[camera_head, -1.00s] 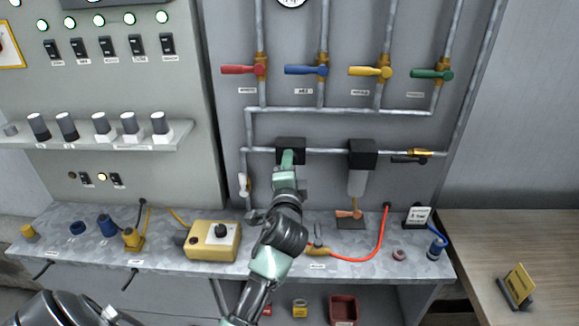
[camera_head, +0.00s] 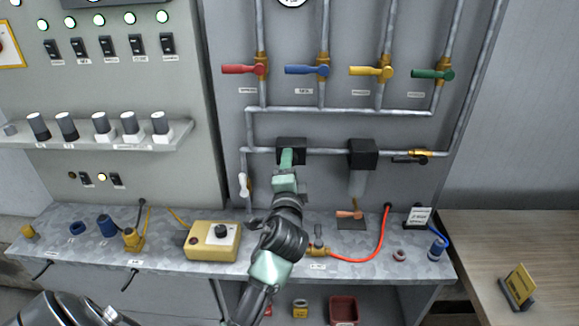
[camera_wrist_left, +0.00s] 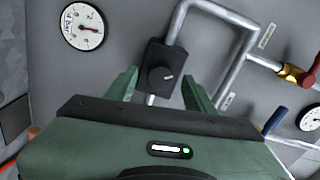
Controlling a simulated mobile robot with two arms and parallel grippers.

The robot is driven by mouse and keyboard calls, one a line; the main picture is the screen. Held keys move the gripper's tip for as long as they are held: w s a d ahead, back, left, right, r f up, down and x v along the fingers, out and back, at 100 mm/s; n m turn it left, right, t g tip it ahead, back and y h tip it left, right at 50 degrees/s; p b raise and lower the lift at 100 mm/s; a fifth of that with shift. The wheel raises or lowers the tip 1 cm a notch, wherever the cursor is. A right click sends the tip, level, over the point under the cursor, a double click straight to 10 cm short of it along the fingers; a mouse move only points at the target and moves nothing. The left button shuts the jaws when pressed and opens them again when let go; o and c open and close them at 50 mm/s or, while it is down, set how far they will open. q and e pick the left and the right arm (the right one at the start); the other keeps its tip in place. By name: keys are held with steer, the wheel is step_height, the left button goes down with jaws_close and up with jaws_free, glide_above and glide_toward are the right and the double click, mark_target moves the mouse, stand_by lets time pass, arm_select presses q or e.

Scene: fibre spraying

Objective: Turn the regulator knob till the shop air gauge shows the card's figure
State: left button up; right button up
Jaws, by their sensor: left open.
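The black regulator block (camera_head: 291,144) sits on the pipe panel; my left gripper (camera_head: 287,157) is in front of it and hides its knob in the head view. In the left wrist view the round black knob (camera_wrist_left: 160,76) lies between the two green fingers of my left gripper (camera_wrist_left: 159,88). The fingers are open, with a gap on each side of the knob. A white gauge (camera_wrist_left: 83,27) marked bar shows a red needle. A second gauge (camera_wrist_left: 311,118) is cut by the right edge. My right gripper is out of view.
Red, blue, yellow and green valve handles (camera_head: 371,71) line the pipes above. A black filter block (camera_head: 361,153) is right of the regulator. A yellow box (camera_head: 212,241) and a red hose (camera_head: 382,235) lie on the metal bench (camera_head: 180,222).

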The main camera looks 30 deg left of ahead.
arm_select(q)
steer(key=b+v, duration=0.1)
steer(key=v, duration=0.6)
steer(key=shift+b, duration=0.3)
